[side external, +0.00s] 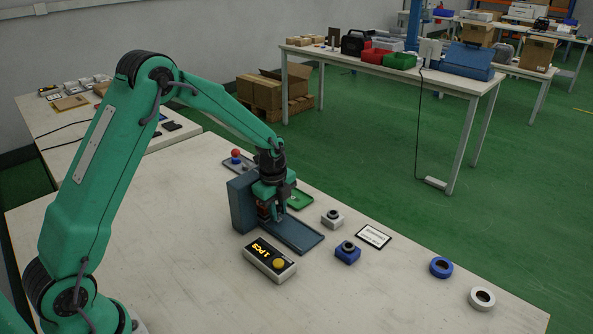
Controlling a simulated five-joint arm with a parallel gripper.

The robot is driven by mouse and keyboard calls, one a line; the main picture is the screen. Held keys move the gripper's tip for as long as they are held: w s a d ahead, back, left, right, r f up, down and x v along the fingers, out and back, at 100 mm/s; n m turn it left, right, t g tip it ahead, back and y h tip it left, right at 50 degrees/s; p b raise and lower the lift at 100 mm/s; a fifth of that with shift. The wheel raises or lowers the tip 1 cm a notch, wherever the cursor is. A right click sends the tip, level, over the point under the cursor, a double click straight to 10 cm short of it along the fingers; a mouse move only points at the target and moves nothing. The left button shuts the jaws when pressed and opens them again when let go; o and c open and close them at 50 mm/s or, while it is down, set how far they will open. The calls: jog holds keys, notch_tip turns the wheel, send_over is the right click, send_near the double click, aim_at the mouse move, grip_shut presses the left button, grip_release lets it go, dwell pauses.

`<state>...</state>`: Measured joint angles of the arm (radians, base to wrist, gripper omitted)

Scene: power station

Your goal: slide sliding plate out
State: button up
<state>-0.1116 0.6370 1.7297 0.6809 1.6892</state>
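The sliding plate (299,236) is a flat, dark blue-grey tray-like plate. It extends to the right and toward the front from the foot of an upright blue-grey housing (241,206) on the white table. My gripper (276,218) points down just to the right of the housing, over the plate's inner end. Its dark fingers are small and partly merge with the shadow there. I cannot tell whether they touch the plate or hold anything. The plate's inner end is hidden by my gripper and the housing.
A display box reading "1 PCS" with a yellow button (269,260) stands in front of the plate. A blue block (347,253), a grey block (332,219), a label card (373,236) and two tape rolls (441,267) lie to the right. A green tray (298,199) sits behind. The table's front left is clear.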

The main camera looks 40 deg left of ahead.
aim_at(296, 231)
jog(key=shift+c, duration=0.8)
jog(key=shift+d, duration=0.2)
jog(key=shift+d+f, duration=0.15)
jog(key=shift+d, duration=2.9)
jog(key=shift+d+r, duration=0.15)
jog(key=shift+d, duration=1.05)
jog(key=shift+d+r, duration=0.1)
jog(key=shift+d, duration=1.05)
jog(key=o, duration=1.5)
jog(key=shift+r, duration=3.45)
